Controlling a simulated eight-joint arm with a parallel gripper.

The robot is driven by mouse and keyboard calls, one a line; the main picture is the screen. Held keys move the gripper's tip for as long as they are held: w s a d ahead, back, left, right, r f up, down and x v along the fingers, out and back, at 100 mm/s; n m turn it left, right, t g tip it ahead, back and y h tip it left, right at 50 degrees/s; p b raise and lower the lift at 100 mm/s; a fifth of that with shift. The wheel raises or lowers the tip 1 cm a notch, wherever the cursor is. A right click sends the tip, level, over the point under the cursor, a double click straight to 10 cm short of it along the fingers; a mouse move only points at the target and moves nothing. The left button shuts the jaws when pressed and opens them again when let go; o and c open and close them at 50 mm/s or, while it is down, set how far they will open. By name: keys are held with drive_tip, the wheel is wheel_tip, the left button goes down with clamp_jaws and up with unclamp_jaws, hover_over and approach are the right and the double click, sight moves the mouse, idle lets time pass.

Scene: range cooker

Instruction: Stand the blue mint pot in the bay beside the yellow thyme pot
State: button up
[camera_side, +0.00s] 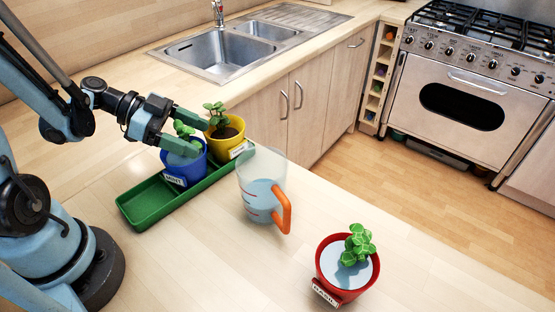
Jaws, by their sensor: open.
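The blue mint pot (184,168) stands upright, as far as I can see, in the middle part of the green tray (147,207). It has a white label and a leafy plant. The yellow thyme pot (228,140) stands right beside it, at the tray's far right end. My gripper (199,137) is open, with its two green fingers apart at the height of the mint plant, above the blue pot's rim. The fingers partly hide the plant and the back rim. I cannot tell whether a finger touches the pot.
The tray's near left bay is empty. A clear measuring jug (259,197) with an orange handle stands close to the tray's right side. A red basil pot (347,268) stands near the counter's front edge.

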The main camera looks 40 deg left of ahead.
drive_tip(key=shift+r, duration=0.15)
drive_tip(key=v, duration=1.2)
drive_tip(key=shift+d, duration=0.1)
drive_tip(key=x, duration=1.1)
drive_tip(key=shift+w+d+f, duration=0.2)
drive_tip(key=shift+d+f, duration=0.05)
drive_tip(key=shift+f, duration=0.15)
